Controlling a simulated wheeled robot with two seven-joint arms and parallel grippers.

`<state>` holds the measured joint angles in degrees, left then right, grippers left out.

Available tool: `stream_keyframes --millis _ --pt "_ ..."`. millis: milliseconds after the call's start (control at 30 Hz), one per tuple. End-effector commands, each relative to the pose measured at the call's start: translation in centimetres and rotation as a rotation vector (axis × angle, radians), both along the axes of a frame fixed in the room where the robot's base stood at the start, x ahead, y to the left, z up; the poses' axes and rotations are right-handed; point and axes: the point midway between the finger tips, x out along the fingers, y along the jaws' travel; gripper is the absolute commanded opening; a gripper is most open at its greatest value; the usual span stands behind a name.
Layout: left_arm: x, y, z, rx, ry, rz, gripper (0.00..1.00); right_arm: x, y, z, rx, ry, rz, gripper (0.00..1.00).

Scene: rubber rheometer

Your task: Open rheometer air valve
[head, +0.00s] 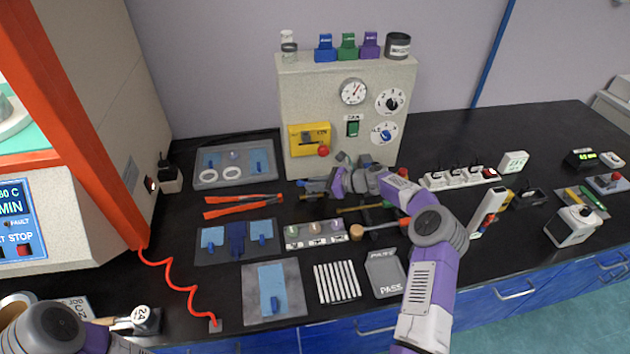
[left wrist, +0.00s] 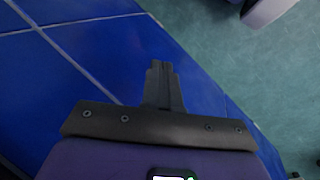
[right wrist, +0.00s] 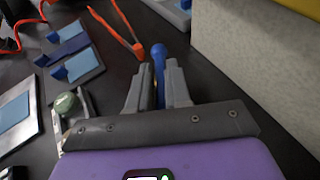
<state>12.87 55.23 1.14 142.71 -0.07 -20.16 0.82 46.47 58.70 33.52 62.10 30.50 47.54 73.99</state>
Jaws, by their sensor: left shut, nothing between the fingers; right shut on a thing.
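My right gripper (head: 312,187) is low in front of the beige rheometer cabinet (head: 340,110). In the right wrist view its fingers (right wrist: 158,85) are shut on a blue handle (right wrist: 158,54) with a rounded end that sticks out past the fingertips. This looks like the air valve's lever; the valve body is hidden behind the gripper and its turn angle cannot be told. My left gripper (left wrist: 164,85) is shut and empty, in front of blue drawer fronts in the left wrist view. In the head view only its arm shows, at the lower left.
The cabinet carries a gauge (head: 353,91), two dials and a yellow box (head: 309,138) with a red knob. A power strip (head: 459,178) stands to the right.

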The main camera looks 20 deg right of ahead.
Motion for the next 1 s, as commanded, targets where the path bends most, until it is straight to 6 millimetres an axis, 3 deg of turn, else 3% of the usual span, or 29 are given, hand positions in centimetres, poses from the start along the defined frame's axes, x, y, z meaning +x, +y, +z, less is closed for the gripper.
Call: stream_keyframes --millis 33,1000 --pt "0.0 0.0 -0.2 0.0 0.0 0.0 0.0 -0.2 0.1 -0.9 -0.003 0.013 0.027 0.0" --pt "0.0 0.0 -2.5 0.0 0.0 0.0 0.0 0.0 -0.2 -1.1 -0.003 0.019 0.256 0.0"
